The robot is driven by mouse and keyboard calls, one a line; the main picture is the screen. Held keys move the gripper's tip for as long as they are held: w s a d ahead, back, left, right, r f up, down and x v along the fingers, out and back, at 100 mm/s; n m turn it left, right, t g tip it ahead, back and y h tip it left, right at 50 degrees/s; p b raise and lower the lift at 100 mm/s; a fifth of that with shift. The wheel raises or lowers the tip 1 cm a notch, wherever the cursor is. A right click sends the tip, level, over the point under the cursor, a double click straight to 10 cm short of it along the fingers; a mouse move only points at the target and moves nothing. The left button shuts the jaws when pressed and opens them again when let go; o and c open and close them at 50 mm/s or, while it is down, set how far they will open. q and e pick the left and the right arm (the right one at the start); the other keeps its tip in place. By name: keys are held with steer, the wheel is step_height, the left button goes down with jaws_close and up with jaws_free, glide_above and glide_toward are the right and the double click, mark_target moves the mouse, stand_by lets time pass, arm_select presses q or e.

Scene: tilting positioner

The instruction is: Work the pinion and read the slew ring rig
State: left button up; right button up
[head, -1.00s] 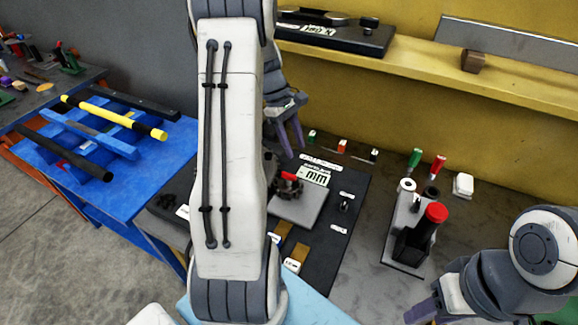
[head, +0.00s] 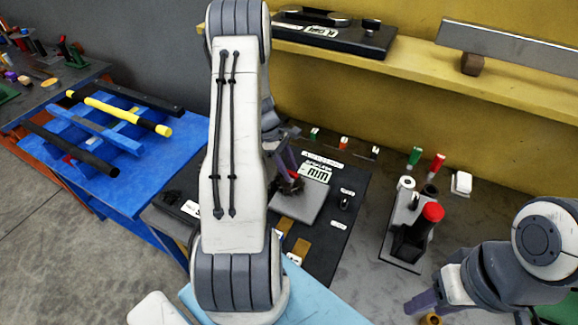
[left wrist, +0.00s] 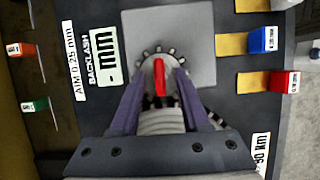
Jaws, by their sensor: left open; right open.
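In the left wrist view my left gripper (left wrist: 160,82) is open, its two purple fingers either side of the red handle (left wrist: 159,80) on top of a dark toothed pinion (left wrist: 150,57). Contact with the handle cannot be told. A display reading "mm" (left wrist: 109,52) stands beside a "BACKLASH" label. In the head view my left gripper (head: 289,168) is over the pinion, partly hidden by my arm. My right gripper (head: 428,303) is open at the lower right, partly out of view.
A blue block (left wrist: 263,40) and a red block (left wrist: 284,82) stand at brass strips on the board. A stand (head: 408,230) with a red-capped part and green and red handled tools are right of the board. A yellow shelf (head: 420,68) runs behind.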

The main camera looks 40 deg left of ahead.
arm_select(q)
steer(key=shift+f, duration=0.1)
jaws_close()
steer(key=m+g, duration=0.1)
steer(key=m, duration=0.2)
steer(key=shift+w, duration=0.15)
steer(key=shift+m+g, duration=0.4)
steer(key=shift+m, duration=0.4)
jaws_free()
